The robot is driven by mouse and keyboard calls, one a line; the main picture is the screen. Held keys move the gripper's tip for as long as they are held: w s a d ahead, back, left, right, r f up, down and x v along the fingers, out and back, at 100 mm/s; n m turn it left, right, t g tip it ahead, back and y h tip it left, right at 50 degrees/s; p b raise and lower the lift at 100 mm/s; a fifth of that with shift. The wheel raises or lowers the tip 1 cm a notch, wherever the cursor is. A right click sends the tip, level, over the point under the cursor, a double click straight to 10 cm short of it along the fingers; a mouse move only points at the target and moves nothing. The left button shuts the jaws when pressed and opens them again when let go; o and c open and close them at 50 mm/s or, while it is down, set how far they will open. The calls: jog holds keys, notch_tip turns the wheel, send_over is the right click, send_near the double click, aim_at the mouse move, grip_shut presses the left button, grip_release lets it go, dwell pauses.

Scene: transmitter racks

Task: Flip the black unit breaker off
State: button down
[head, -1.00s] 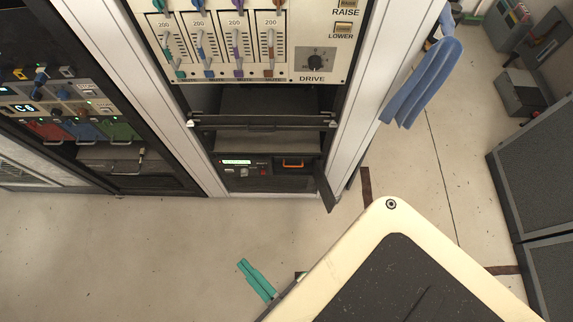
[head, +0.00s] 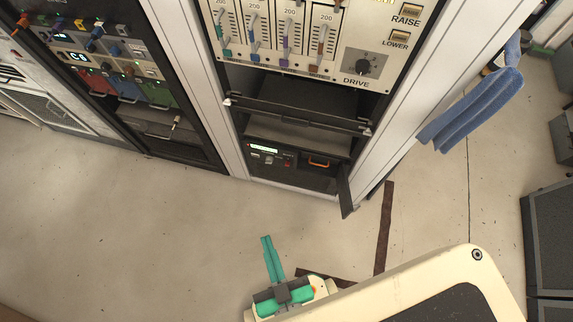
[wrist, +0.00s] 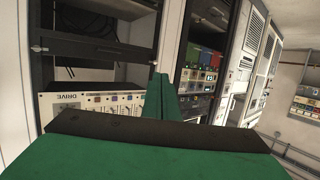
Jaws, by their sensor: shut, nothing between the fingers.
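The black unit (head: 265,168) sits low in the middle rack in the head view. Its front has a lit green display (head: 264,149), a small red switch (head: 288,161) that may be the breaker, and an orange handle (head: 319,162) to the right. The switch is too small to tell its position. My gripper (head: 266,239) has green fingers and is shut and empty. In the picture it is below the black unit, apart from the rack. In the wrist view its fingers (wrist: 160,90) point toward the racks; I cannot make out the black unit there.
A dark open door or flap (head: 345,190) stands out at the unit's right side. A drawer or shelf (head: 300,118) juts out above it. A blue cloth (head: 475,105) hangs at the right. Another rack (head: 125,85) stands at the left. The floor (head: 150,230) in front is clear.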

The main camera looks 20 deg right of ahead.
jog(key=w+d+f+m+g, duration=0.1)
jog(key=w+f, duration=0.2)
jog(key=f, duration=0.4)
jog(key=w+f+g, duration=0.1)
jog(key=w+f, duration=0.2)
jog(key=f, duration=0.3)
jog(key=m+g+h, duration=0.5)
jog(key=m, duration=0.1)
send_near(287, 164)
notch_tip(287, 164, up, 4)
jog(key=s+a, duration=0.1)
jog(key=s, duration=0.1)
jog(key=shift+w+a+f, duration=0.15)
jog(key=shift+w+f, duration=0.05)
jog(key=x, duration=0.9)
jog(key=shift+w+f, duration=0.1)
jog(key=shift+f, duration=0.05)
jog(key=shift+w+d+f, duration=0.15)
jog(key=shift+d+f, duration=0.05)
jog(key=shift+d, duration=0.1)
